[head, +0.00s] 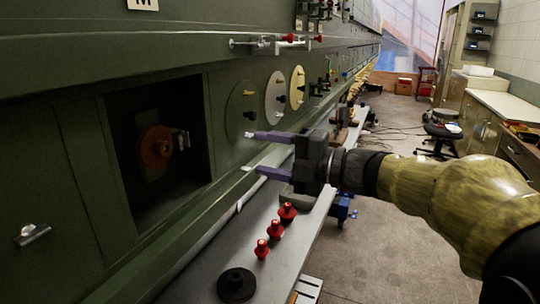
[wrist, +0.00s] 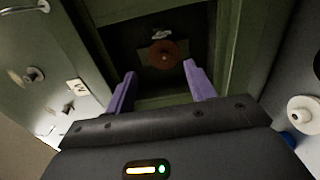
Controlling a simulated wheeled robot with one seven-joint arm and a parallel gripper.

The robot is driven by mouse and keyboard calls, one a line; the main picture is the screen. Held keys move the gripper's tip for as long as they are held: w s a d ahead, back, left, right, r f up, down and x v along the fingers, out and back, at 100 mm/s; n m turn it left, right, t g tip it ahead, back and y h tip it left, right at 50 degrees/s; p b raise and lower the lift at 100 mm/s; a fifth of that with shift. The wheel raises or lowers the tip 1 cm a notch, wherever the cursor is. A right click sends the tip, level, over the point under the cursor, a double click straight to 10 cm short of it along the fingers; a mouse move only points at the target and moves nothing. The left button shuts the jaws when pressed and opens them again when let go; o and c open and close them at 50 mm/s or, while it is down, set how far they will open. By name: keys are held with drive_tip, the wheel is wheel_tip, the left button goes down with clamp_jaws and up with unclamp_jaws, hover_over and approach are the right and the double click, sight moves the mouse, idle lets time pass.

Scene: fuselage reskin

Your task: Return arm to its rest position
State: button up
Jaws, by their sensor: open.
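My gripper (head: 262,154) reaches in from the right in the head view, pointing left toward the green fuselage panel (head: 60,200). Its two purple fingers are apart with nothing between them. In the wrist view, my gripper (wrist: 159,82) faces a dark square recess (wrist: 140,48) in the panel. A round rust-brown disc (wrist: 163,54) sits inside the recess, beyond the fingertips. The same disc shows in the head view (head: 156,147). The fingers look clear of the disc.
Three red knobs (head: 275,229) and a black round piece (head: 237,285) stand on the grey ledge (head: 195,285) below my gripper. Green, white and cream discs (head: 275,98) are on the panel behind it. A stool (head: 440,132) and counter (head: 503,92) stand right; floor between is mostly open.

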drive_tip(key=w+d+f+m+t+h, duration=0.7)
drive_tip(key=f+m, duration=0.1)
drive_tip(key=m, duration=0.5)
drive_tip(key=s+d+f+m+g+h, duration=0.1)
drive_tip(key=d+f+m+h, duration=0.65)
drive_tip(key=f, duration=0.25)
drive_tip(key=s+d+f+m+g+h, duration=0.2)
drive_tip(key=s+f+m+g, duration=0.85)
drive_tip(key=s+f, duration=0.8)
drive_tip(key=w+p+v, duration=0.2)
drive_tip(key=p+v, duration=1.4)
drive_tip(key=v, duration=0.1)
drive_tip(key=shift+w+r+m, duration=0.2)
drive_tip(key=shift+r+m, duration=0.05)
drive_tip(key=shift+m, duration=0.05)
drive_tip(key=shift+d, duration=0.15)
